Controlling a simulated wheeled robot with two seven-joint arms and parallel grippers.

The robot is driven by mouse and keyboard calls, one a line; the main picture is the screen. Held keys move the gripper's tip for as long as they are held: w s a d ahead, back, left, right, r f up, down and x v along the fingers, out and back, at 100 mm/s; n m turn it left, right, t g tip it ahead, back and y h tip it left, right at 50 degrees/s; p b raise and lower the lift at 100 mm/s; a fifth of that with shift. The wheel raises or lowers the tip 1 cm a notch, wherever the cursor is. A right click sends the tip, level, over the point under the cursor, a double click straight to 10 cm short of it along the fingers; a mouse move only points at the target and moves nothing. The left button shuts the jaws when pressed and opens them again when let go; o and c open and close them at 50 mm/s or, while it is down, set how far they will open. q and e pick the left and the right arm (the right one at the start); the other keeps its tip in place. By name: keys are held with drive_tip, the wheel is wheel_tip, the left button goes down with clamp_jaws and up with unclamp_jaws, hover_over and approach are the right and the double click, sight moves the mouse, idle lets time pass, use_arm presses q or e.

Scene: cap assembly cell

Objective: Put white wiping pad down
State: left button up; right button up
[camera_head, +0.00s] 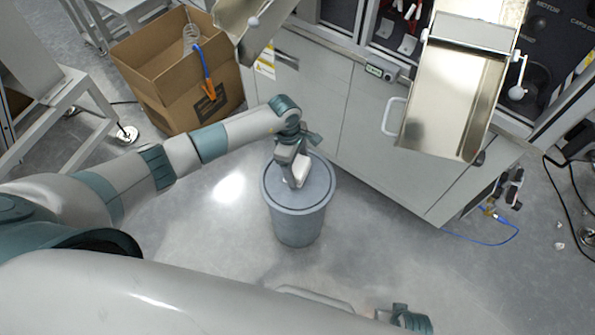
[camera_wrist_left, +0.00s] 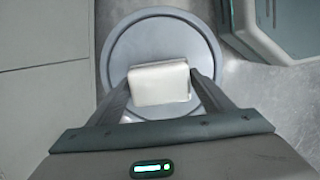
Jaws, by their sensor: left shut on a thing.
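The white wiping pad (camera_wrist_left: 160,83) is a small white block between the fingers of my left gripper (camera_wrist_left: 161,82). It also shows in the head view (camera_head: 300,172), just over the top of a grey round bin (camera_head: 297,225). My left gripper (camera_head: 294,170) points down at the bin's top and is shut on the pad. In the left wrist view the bin's round top (camera_wrist_left: 124,52) surrounds the pad. I cannot tell whether the pad touches that top. My right gripper cannot be made out.
An open cardboard box (camera_head: 160,85) stands at the upper left. A grey cabinet (camera_head: 330,110) with a metal chute (camera_head: 448,100) stands behind and right of the bin. A blue hose (camera_head: 490,238) lies on the floor at the right. The floor in front of the bin is clear.

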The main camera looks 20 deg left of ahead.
sight(298, 172)
use_arm(q)
wheel_tip(298, 172, down, 3)
drive_tip(key=shift+f, duration=0.3)
use_arm(e)
drive_tip(key=shift+s+f, duration=0.1)
drive_tip(key=shift+f, duration=0.2)
drive_tip(key=shift+r, duration=0.1)
use_arm(q)
drive_tip(key=shift+f, duration=0.15)
drive_tip(key=o, duration=1)
use_arm(e)
drive_tip(key=shift+r, duration=0.35)
